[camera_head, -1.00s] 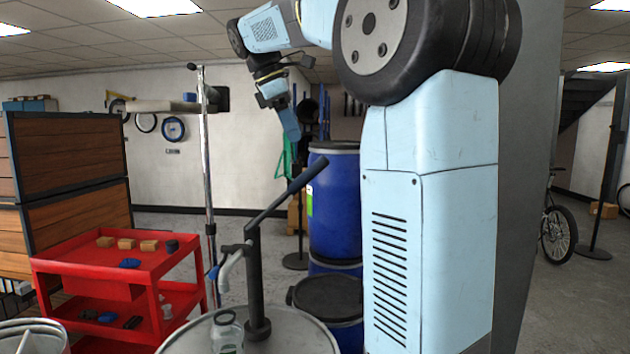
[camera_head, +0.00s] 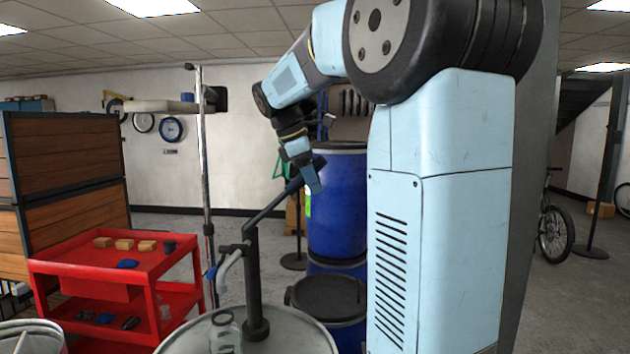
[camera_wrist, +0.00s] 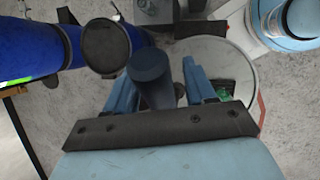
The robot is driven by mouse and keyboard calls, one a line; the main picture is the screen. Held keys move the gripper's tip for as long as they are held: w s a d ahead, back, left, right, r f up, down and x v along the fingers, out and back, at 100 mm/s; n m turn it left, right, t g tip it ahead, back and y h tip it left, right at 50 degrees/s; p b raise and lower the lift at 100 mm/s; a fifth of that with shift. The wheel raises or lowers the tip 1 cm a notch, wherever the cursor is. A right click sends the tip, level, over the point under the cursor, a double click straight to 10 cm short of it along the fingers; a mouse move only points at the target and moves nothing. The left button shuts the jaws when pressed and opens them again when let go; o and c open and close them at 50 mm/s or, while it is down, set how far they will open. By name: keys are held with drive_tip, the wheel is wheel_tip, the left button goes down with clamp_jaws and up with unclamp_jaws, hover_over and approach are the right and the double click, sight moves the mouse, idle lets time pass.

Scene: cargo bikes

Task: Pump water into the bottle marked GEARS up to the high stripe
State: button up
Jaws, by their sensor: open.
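A dark hand pump (camera_head: 256,285) stands on the metal drum (camera_head: 290,335). Its lever handle (camera_head: 270,207) slants up to the right, with a thick grip at the raised end. A clear bottle (camera_head: 225,332) stands on the drum under the pump's pale spout (camera_head: 229,264); no marking, stripe or water level on it can be read. My gripper (camera_head: 304,180) is at the handle's raised end. In the wrist view the handle's dark grip (camera_wrist: 149,66) lies between the parted fingers of my gripper (camera_wrist: 160,75). Whether either finger touches it cannot be told.
Blue barrels (camera_head: 338,215) stand behind the handle, with a black-lidded one (camera_head: 328,294) lower in front. A red cart (camera_head: 95,278) with small boxes stands at left, beside a thin metal stand (camera_head: 204,160). Wooden crates (camera_head: 65,165) stand behind the cart.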

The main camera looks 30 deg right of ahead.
drive_tip(key=shift+d+f, duration=0.15)
drive_tip(key=shift+f, duration=0.1)
drive_tip(key=shift+c, duration=0.4)
clamp_jaws()
